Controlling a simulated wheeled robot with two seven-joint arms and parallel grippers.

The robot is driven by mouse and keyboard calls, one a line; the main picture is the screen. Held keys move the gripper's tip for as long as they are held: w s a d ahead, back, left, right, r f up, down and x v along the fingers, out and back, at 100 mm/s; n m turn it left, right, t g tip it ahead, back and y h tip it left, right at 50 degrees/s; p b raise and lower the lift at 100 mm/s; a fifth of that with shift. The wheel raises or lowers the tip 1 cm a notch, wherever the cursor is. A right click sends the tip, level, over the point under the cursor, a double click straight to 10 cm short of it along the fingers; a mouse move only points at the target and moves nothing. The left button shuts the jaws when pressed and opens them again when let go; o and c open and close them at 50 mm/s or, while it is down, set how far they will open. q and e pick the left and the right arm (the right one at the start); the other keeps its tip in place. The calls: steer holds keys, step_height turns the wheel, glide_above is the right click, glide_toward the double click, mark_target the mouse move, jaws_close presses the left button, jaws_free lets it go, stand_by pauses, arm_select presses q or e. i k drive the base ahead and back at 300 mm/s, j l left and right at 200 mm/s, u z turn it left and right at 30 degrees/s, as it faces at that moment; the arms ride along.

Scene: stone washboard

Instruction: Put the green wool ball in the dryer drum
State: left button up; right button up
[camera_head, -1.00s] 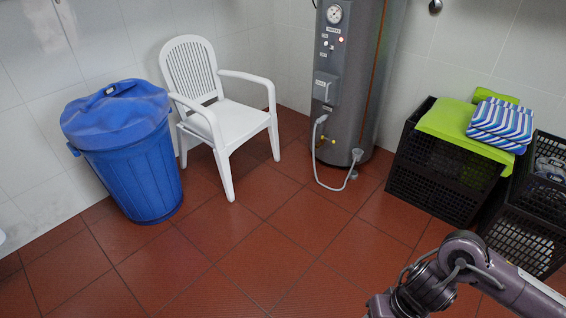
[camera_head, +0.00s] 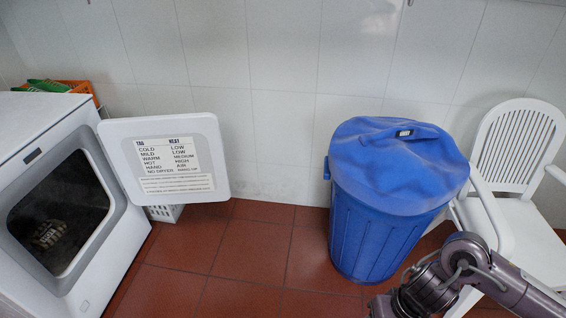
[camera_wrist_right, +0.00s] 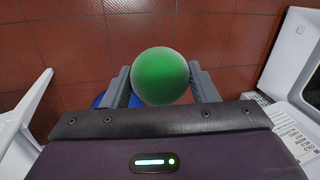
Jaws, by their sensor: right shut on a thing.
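The green wool ball (camera_wrist_right: 160,76) is held between the two fingers of my right gripper (camera_wrist_right: 162,85) in the right wrist view, above the tiled floor. The white dryer (camera_head: 50,150) stands at the left in the head view. Its door (camera_head: 165,160) is swung open to the right, with a printed label on it. The dark dryer drum (camera_head: 60,215) shows through the opening, with a patterned item (camera_head: 47,234) inside. My right arm shows at the lower right of the head view, but its gripper is out of that view. My left gripper is in neither view.
A blue lidded bin (camera_head: 385,230) stands right of the open door, with a white plastic chair (camera_head: 520,150) beside it. An orange basket (camera_head: 80,86) is behind the dryer. Red floor (camera_head: 240,260) between dryer and bin is clear.

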mark_target(77, 239)
steer(key=i+j+u, duration=0.1)
steer(key=i+u, duration=0.15)
steer(key=u, duration=0.15)
steer(key=i+u, duration=0.3)
steer(key=u, duration=0.15)
steer(key=i+u, duration=0.25)
steer(key=u, duration=0.15)
steer(key=i+l+u, duration=0.2)
steer(key=u, duration=0.25)
steer(key=i+l+u, duration=0.25)
steer(key=u, duration=0.15)
